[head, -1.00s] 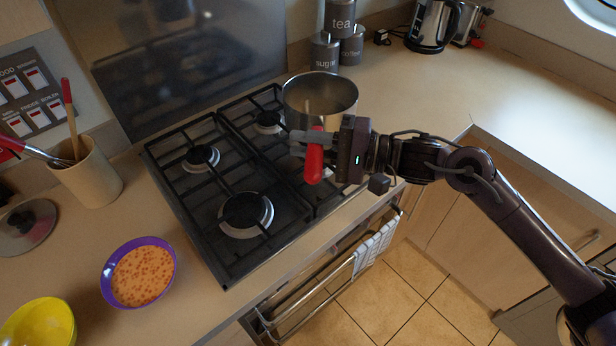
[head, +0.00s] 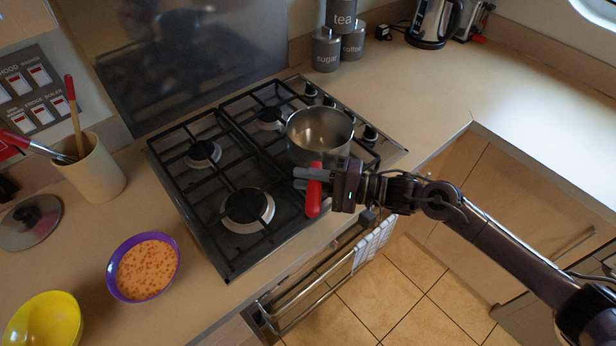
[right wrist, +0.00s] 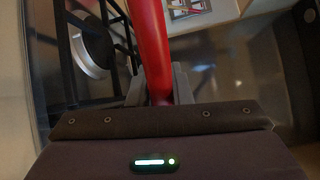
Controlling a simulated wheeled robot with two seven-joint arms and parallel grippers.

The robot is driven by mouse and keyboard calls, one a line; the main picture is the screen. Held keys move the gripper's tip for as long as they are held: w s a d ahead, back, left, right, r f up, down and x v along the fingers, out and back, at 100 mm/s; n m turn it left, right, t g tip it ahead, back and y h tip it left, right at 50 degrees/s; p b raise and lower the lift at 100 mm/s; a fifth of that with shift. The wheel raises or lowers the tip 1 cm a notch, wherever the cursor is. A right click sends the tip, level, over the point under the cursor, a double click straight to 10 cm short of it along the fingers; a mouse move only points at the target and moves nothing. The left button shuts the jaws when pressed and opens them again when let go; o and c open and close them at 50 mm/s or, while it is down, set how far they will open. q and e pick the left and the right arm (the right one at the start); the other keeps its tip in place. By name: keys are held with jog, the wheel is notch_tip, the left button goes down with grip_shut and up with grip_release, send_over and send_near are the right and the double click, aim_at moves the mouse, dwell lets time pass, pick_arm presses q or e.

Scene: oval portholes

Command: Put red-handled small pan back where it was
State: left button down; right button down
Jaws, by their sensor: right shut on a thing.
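The small steel pan (head: 319,134) is over the right side of the gas hob (head: 190,225), upright and empty inside. Its red handle (head: 314,190) points toward the hob's front edge. My right gripper (head: 306,178) is shut on the red handle. In the right wrist view the red handle (right wrist: 151,45) runs up between the fingers (right wrist: 158,88). I cannot tell whether the pan's base touches the grate. My left gripper is not in view.
A purple bowl of orange food (head: 143,267), a yellow bowl (head: 45,322) and a lid (head: 30,222) lie left of the hob. A utensil pot (head: 93,172) stands behind them. Canisters (head: 326,50) and a kettle (head: 432,22) stand at the back. The right counter is clear.

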jog(key=c, duration=1.8)
grip_release()
jog(key=shift+f, duration=0.35)
jog(key=o, duration=0.5)
jog(key=shift+r, duration=0.1)
